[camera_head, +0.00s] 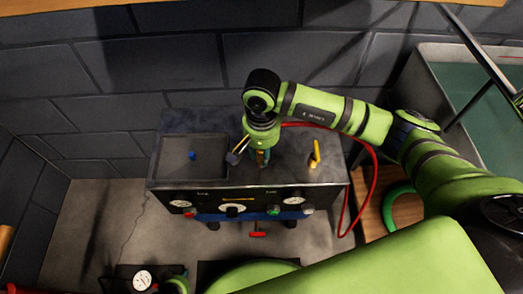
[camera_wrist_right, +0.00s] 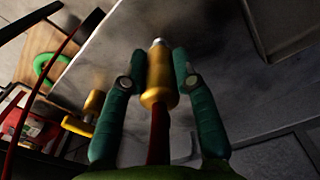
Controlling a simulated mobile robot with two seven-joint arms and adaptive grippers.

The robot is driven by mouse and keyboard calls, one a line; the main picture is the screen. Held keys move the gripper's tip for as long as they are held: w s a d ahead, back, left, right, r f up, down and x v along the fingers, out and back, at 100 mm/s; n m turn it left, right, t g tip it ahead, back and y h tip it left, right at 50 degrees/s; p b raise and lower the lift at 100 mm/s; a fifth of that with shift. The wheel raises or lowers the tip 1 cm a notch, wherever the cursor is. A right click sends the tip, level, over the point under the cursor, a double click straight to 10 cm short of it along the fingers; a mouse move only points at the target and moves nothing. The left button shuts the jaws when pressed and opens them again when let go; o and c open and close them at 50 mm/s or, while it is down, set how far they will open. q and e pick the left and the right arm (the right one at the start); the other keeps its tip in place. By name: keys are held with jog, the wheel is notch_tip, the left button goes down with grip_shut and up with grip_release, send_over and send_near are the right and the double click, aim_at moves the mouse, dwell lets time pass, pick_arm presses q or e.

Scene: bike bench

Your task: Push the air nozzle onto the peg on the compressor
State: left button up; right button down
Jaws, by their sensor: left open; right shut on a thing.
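The air nozzle (camera_wrist_right: 159,78) is a gold cylinder with a pale metal tip, and a dark red hose runs from its near end. My right gripper (camera_wrist_right: 155,83) is shut on it, one green finger on each side. In the head view my right gripper (camera_head: 252,157) is above the top of the compressor (camera_head: 285,172), to the left of an upright yellow fitting (camera_head: 314,155). That fitting also shows in the right wrist view (camera_wrist_right: 91,108), apart from the nozzle. I cannot tell whether it is the peg. I cannot make out my left gripper.
A shallow tray (camera_head: 168,172) on the compressor's left holds a small blue piece (camera_head: 192,155). Gauges and knobs line the front. A red hose (camera_head: 373,185) loops down on the right. A brick wall (camera_head: 120,85) stands behind, and a grey-green basin (camera_head: 450,85) is at the right.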

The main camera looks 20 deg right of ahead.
jog(key=shift+f+b, duration=0.8)
jog(key=shift+b, duration=0.05)
jog(key=c, duration=0.9)
grip_release()
jog(key=shift+r, duration=4)
